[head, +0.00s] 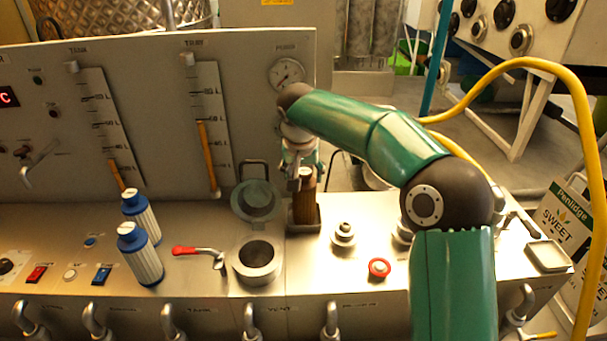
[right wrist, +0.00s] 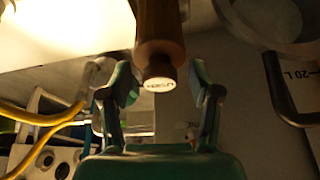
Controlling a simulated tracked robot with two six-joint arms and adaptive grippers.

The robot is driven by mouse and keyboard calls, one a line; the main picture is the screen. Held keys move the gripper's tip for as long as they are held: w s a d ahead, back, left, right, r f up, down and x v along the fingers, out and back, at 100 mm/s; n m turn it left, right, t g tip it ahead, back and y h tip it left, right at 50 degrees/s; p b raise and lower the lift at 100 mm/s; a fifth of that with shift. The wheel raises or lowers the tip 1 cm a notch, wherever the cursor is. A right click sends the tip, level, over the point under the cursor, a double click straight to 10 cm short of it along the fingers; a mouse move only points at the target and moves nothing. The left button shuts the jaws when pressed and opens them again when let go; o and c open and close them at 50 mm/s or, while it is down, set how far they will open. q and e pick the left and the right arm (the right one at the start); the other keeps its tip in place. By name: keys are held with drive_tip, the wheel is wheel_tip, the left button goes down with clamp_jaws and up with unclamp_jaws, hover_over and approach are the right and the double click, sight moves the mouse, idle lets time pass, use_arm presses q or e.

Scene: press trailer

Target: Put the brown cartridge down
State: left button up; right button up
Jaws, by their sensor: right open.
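The brown cartridge (head: 309,186) stands upright in a dark open-topped holder (head: 304,222) on the metal worktop in the head view. Its lower part is hidden by the holder. My right gripper (head: 301,172) is over the cartridge's top and partly hides it. In the right wrist view the cartridge (right wrist: 160,35) shows between the fingers of my right gripper (right wrist: 158,85), with a pale lettered end face. The fingers are open, with a gap on each side of it. My left gripper is not in view.
An open round port (head: 257,262) with a raised lid (head: 256,201) is left of the holder. Two white-and-blue cartridges (head: 141,252) stand further left, near a red-handled lever (head: 198,252). A gauge panel (head: 150,110) rises behind. A yellow hose (head: 573,95) arches at right.

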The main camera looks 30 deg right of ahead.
drive_tip(key=v, duration=1.1)
drive_tip(key=shift+r, duration=0.25)
drive_tip(key=shift+s+a, duration=0.1)
